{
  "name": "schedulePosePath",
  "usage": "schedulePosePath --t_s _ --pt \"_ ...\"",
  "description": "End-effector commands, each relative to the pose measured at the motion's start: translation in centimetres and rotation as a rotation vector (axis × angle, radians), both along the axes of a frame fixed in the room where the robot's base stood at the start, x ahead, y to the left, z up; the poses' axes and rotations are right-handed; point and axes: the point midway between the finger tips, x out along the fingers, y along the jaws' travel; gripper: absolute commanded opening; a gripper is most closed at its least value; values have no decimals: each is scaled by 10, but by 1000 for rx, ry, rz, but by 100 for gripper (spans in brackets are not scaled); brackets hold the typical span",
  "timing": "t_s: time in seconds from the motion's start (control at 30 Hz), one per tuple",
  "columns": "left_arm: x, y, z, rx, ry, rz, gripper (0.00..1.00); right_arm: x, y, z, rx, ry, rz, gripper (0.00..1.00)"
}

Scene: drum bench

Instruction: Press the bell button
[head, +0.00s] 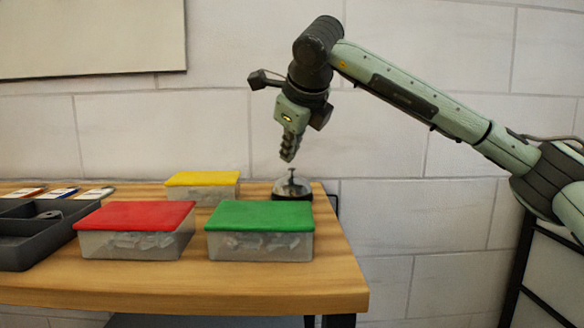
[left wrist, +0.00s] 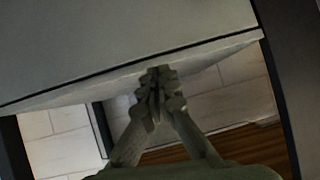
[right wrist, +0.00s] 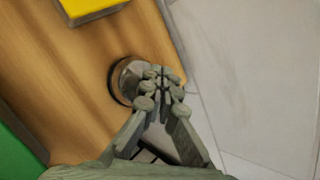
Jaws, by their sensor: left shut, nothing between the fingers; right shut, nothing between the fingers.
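The bell (head: 292,188) is a silvery dome on a dark base with a small button on top. It stands near the back right corner of the wooden bench. My right gripper (head: 288,157) is shut and empty, pointing down just above the bell with a small gap over the button. In the right wrist view the bell (right wrist: 126,80) shows partly behind the closed fingers (right wrist: 160,82), which hide its button. My left gripper (left wrist: 158,78) is shut and empty in the left wrist view, in front of a pale panel, away from the bell.
A green-lidded box (head: 260,215), a red-lidded box (head: 135,216) and a yellow-lidded box (head: 203,180) stand on the bench (head: 180,285) left of or in front of the bell. A dark tray (head: 18,255) is at the far left. A wall stands behind.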

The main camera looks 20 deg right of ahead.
Motion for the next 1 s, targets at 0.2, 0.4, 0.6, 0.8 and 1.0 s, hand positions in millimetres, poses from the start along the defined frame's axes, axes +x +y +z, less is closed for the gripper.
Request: schedulePosePath --t_s 0.2,0.4,0.6,0.8,1.0 --pt "0 0 0 0 0 0 0 0 0 0 0 0 0 0" --pt "0 0 0 1 0 -1 0 0 0 0 0 0 0 0" --pt "0 0 -8 1 1 -1 0 0 0 -8 0 0 0 0" --pt "0 0 -9 1 0 -1 0 0 0 -9 0 0 0 0" --pt "0 0 -9 0 0 0 0 0 0 -9 0 0 0 0"
